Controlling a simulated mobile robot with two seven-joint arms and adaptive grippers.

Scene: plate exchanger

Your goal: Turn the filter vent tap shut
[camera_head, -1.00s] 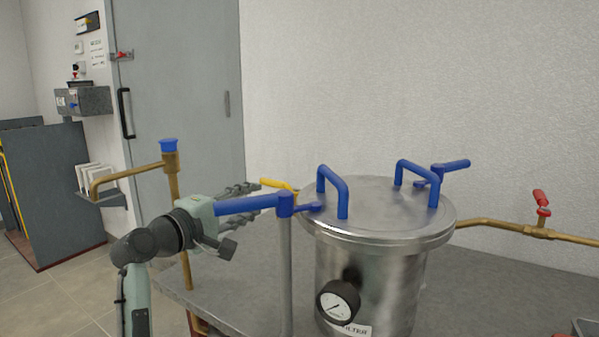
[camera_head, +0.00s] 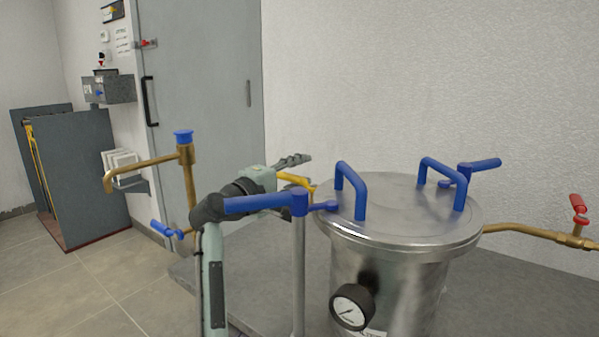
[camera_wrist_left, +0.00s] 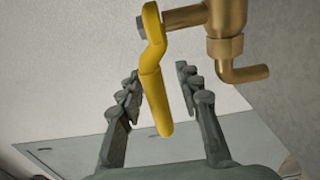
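The vent tap's yellow lever (camera_head: 296,180) shows beside the filter's lid in the head view, partly behind the blue clamp handle and my left gripper. In the left wrist view, the yellow lever (camera_wrist_left: 154,85) hangs from a brass tap body (camera_wrist_left: 227,20) with a bent brass spout. My left gripper (camera_head: 292,161) is at the left of the filter vessel (camera_head: 385,285). In the left wrist view my left gripper (camera_wrist_left: 159,77) is open, its fingers on either side of the lever, with gaps showing on both sides. My right gripper is not in view.
A blue clamp handle (camera_head: 262,203) on a grey post stands close in front of my left arm. Blue lid handles (camera_head: 352,190) rise from the vessel. A brass pipe with a blue cap (camera_head: 184,137) stands at left. A red-handled tap (camera_head: 579,207) is at right.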

